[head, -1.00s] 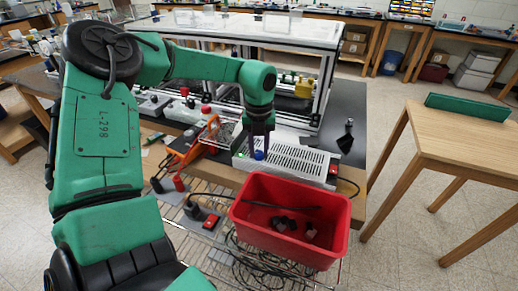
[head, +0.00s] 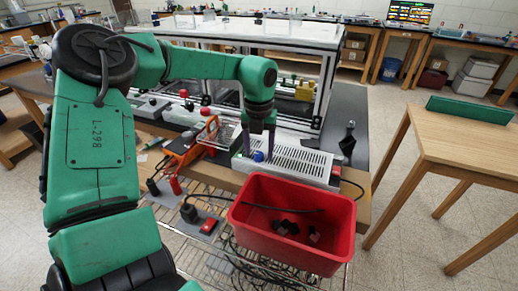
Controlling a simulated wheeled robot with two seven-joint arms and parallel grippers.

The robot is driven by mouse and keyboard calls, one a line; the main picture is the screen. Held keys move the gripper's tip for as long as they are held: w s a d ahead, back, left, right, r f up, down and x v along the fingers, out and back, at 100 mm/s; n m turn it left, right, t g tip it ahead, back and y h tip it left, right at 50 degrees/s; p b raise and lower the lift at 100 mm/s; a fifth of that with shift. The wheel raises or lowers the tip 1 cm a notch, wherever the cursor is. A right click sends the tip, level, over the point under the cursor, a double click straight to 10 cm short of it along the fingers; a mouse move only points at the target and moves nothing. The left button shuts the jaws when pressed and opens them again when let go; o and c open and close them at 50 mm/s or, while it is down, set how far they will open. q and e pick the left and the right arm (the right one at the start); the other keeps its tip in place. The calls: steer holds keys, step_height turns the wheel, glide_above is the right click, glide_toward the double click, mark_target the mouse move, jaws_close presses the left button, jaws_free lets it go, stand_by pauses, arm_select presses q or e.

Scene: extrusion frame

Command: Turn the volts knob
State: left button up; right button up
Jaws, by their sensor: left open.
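A grey-white power supply (head: 300,160) with a slotted top lies on the bench. A round blue knob (head: 258,156) shows on its front, near its left end; I take it for the volts knob, but no label is readable. My left gripper (head: 258,152) points down at the front of the supply, with its dark fingers apart on either side of the blue knob. I cannot tell whether the fingers touch it. My right gripper is not in view.
A red bin (head: 335,235) holding dark parts stands just in front of the supply. An orange-handled tool (head: 185,158) lies to the left. A wooden table (head: 460,140) is at the right.

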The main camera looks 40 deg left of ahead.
mark_target(259, 154)
arm_select(q)
step_height(259, 154, up, 15)
steer(key=b, duration=0.1)
steer(key=shift+f, duration=0.2)
stand_by(0.4)
